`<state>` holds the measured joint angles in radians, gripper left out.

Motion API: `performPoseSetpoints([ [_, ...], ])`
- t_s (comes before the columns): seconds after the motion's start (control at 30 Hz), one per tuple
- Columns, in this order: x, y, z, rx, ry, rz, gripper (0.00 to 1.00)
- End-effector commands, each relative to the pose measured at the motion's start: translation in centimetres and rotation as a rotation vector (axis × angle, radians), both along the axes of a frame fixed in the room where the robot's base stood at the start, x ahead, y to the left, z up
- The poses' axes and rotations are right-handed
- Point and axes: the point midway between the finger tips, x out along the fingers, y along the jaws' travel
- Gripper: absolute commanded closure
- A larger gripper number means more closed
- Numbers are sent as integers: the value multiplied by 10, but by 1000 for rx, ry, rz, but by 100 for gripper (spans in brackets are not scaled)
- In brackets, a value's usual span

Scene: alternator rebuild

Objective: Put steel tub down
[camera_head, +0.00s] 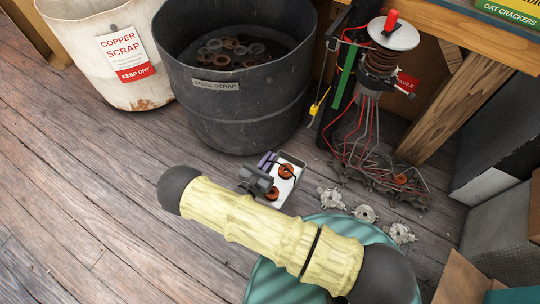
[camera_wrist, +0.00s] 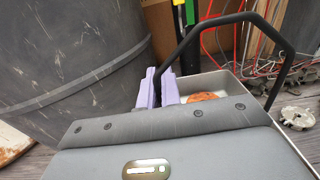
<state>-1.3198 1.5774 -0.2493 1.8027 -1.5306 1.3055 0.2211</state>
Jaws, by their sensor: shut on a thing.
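The steel tub (camera_head: 288,192) is a small, light grey open tray with copper-orange rings inside. It sits low in front of the steel scrap bin in the head view. In the wrist view its wall (camera_wrist: 212,80) and an orange ring (camera_wrist: 204,98) show behind my gripper body. My gripper (camera_wrist: 160,88) has pale purple fingers, shut on the tub's black arched handle (camera_wrist: 250,17). In the head view my gripper (camera_head: 267,161) is at the tub's left side. The tub's underside is hidden, and I cannot tell whether it touches the floor.
The dark steel scrap bin (camera_head: 232,112) with rings stands just behind. The white copper scrap bin (camera_head: 95,50) is at left. A red-wired stand (camera_head: 380,110) and several metal castings (camera_head: 364,213) are at right. A teal round top (camera_head: 262,280) is in front. Floor (camera_head: 80,190) is clear at left.

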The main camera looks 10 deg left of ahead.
Motion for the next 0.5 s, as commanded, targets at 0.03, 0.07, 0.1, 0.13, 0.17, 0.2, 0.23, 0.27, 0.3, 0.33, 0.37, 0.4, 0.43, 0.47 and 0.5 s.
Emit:
performPoseSetpoints([
  [0.03,-2,1,2,-2,-2,1,100],
  [0.07,-3,2,2,-2,-2,1,100],
  [0.1,-5,2,2,-2,-2,1,100],
  [0.13,-6,3,2,-2,-2,1,100],
  [0.17,-7,3,2,-2,-2,2,100],
  [0.2,-8,3,2,-2,-2,1,100],
  [0.23,-8,3,2,-2,-2,1,100],
  [0.27,-9,3,2,-2,-2,1,100],
  [0.3,-9,3,2,-2,-2,1,100],
  [0.33,-9,3,2,-2,-2,1,100],
  [0.37,-9,3,2,-2,-2,0,100],
  [0.4,-9,3,2,-2,-2,0,100],
  [0.43,-8,3,2,-2,-2,0,100],
  [0.47,-8,3,2,-2,-2,-1,100],
  [0.5,-8,3,2,-2,-2,-1,100],
])
